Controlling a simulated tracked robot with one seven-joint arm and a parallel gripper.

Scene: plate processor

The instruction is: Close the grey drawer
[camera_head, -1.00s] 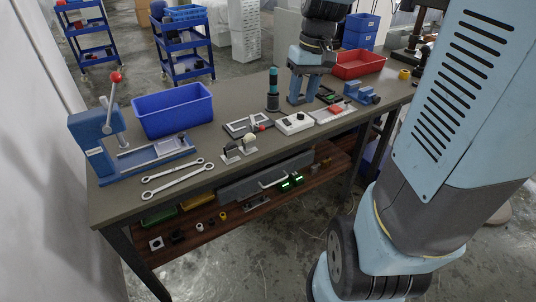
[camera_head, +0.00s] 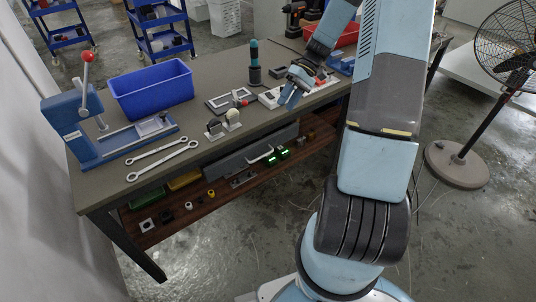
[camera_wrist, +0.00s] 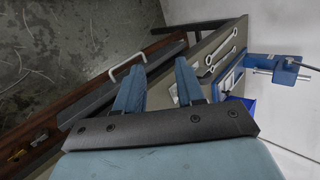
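The grey drawer (camera_head: 232,165) is under the workbench top, with a pale bar handle (camera_head: 264,154) on its long front. How far it stands out from the bench is hard to tell. In the wrist view the drawer front (camera_wrist: 95,100) runs diagonally, and its handle (camera_wrist: 128,66) shows beyond the left fingertip. My gripper (camera_head: 289,98) is above the bench's front edge, up and to the right of the handle in the head view. In the wrist view my gripper (camera_wrist: 157,74) has its two blue fingers spread apart with nothing between them. It appears apart from the drawer.
The bench top (camera_head: 200,118) holds a blue bin (camera_head: 152,92), a blue press (camera_head: 85,125), two wrenches (camera_head: 160,160) and small devices. Beneath the drawer is a wooden shelf (camera_head: 190,216) with small parts. A fan (camera_head: 462,165) stands at the right. The floor before the bench is clear.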

